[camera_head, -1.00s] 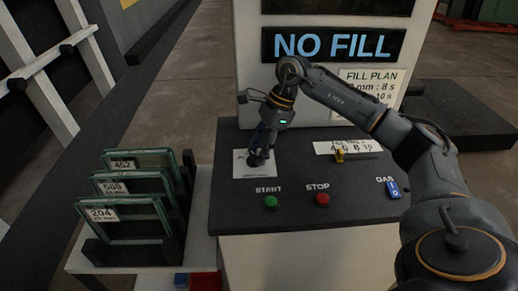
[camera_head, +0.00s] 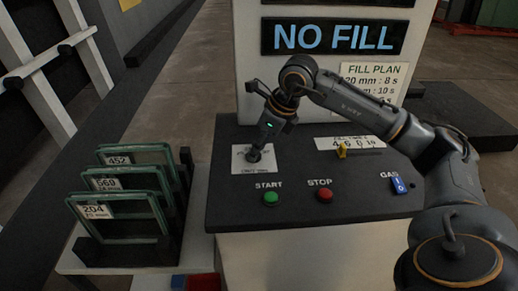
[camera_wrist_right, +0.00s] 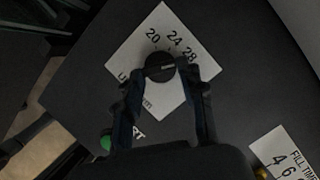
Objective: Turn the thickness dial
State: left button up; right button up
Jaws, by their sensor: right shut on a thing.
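The thickness dial is a round black knob (camera_wrist_right: 160,67) on a white label (camera_wrist_right: 185,28) marked 20, 24 and 28 in the right wrist view. In the head view the knob (camera_head: 254,154) is at the left of the dark panel, partly behind my gripper. My right gripper (camera_head: 258,148) comes down on it from above. In the right wrist view its two fingers (camera_wrist_right: 160,75) are on either side of the knob, shut on it. A light pointer line on the knob points right, towards the 28 side. My left gripper is not in view.
On the panel (camera_head: 350,218) are a green START button (camera_head: 271,197), a red STOP button (camera_head: 323,195), a yellow fill time knob (camera_head: 342,152) and a blue GAS switch (camera_head: 400,185). A display (camera_head: 333,36) reads NO FILL. Glass panes (camera_head: 120,212) stand in a rack at left.

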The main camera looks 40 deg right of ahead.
jog(key=m, duration=0.1)
jog(key=m+h+b, duration=0.1)
jog(key=m, duration=0.1)
jog(key=shift+a+m, duration=0.25)
jog(key=shift+m, duration=0.05)
jog(key=shift+a+m+t+h+b, duration=0.15)
jog(key=shift+m+h, duration=0.2)
jog(key=shift+m, duration=0.35)
jog(key=shift+m+t+h+b, duration=0.15)
jog(key=shift+m+h, duration=0.2)
jog(key=shift+m, duration=0.35)
jog(key=o, duration=1.2)
jog(key=shift+s, duration=0.1)
jog(key=shift+c, duration=0.2)
jog(key=v, duration=1.2)
jog(key=shift+a, duration=0.1)
